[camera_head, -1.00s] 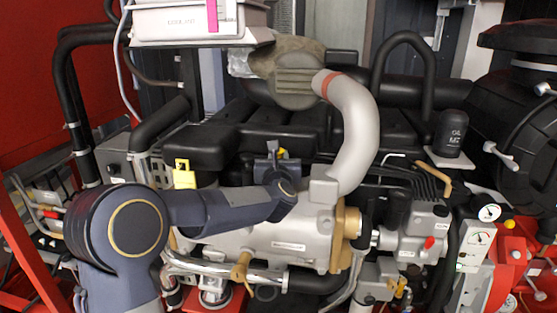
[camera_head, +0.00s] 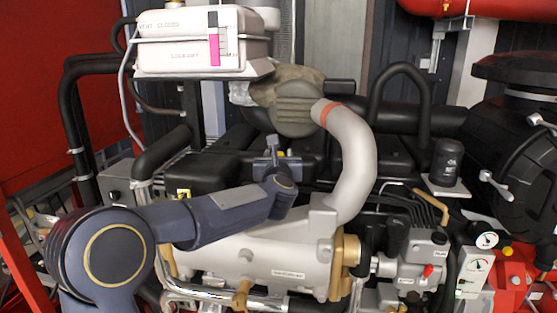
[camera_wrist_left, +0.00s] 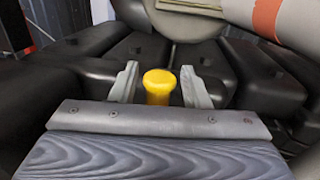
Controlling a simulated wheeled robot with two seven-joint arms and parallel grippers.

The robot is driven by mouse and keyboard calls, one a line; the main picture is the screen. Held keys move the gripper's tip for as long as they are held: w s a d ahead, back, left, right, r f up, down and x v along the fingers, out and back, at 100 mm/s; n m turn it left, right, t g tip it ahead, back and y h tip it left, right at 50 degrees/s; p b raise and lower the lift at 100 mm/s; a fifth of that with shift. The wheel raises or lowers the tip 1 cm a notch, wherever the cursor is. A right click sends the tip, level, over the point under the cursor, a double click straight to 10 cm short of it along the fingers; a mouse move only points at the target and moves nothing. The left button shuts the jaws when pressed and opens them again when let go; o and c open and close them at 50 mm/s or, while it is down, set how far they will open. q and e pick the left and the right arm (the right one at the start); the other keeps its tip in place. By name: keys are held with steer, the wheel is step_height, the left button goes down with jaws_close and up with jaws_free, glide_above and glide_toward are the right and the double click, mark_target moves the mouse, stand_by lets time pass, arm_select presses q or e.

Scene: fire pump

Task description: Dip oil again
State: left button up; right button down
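A yellow round-topped knob (camera_wrist_left: 158,86) stands upright between the two grey fingers of my left gripper (camera_wrist_left: 159,86) in the left wrist view. The fingers are apart, with slim gaps beside the knob, and I see no clear contact. In the head view my left gripper (camera_head: 276,148) is over the black top of the engine, left of the big grey pipe. The knob is hidden there. The engine's grey body (camera_head: 270,255) lies below my left arm. A small yellow part (camera_head: 183,193) shows just above the arm at left. My right gripper is not in view.
The curved grey pipe (camera_head: 354,150) with a red band rises close to the right of my left gripper. A white coolant tank (camera_head: 178,50) hangs above left. A black filter (camera_head: 447,162) and a gauge (camera_head: 487,240) are at right. Black hoses run along the left.

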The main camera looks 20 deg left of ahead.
arm_select(q)
steer(key=shift+f, duration=0.25)
steer(key=shift+s+d, duration=0.1)
steer(key=shift+s, duration=0.2)
steer(key=b+v, duration=0.2)
steer(key=v, duration=0.5)
steer(key=shift+r, duration=0.2)
